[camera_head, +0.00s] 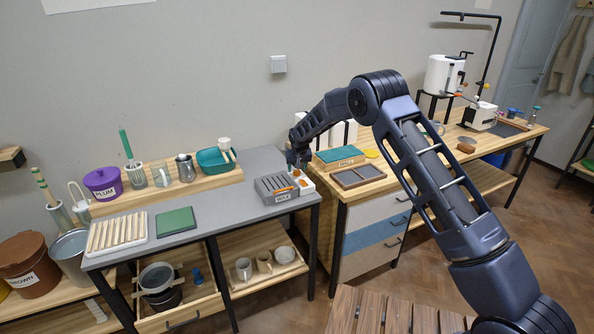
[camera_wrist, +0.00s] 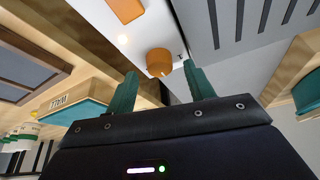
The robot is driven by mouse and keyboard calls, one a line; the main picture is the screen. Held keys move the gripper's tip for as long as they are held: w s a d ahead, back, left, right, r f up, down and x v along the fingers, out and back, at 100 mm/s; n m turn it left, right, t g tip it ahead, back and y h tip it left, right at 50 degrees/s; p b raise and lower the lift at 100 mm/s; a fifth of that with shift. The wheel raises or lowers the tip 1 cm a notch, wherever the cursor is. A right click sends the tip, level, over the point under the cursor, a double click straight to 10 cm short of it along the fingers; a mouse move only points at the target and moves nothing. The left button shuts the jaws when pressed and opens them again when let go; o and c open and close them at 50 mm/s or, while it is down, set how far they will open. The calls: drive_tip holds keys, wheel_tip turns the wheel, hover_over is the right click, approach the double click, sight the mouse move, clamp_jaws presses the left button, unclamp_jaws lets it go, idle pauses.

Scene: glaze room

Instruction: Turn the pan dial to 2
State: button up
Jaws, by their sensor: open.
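An orange round dial (camera_wrist: 159,62) sits on the white face of a small device (camera_wrist: 150,25) in the wrist view. An orange block or plate (camera_wrist: 126,9) is on the same face. The device also shows in the head view (camera_head: 308,187), at the right end of the grey table, partly hidden by my arm. My gripper (camera_wrist: 160,70) is open, with its two green fingers on either side of the dial. I cannot tell whether they touch it. In the head view my gripper (camera_head: 298,160) is above the device. No dial numbers are readable.
A grey slotted box (camera_head: 276,188) stands close beside the device. The grey tabletop (camera_head: 225,195) is clear between the green tile (camera_head: 175,221) and the slotted box.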

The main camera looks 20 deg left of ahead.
drive_tip(key=v, duration=0.9)
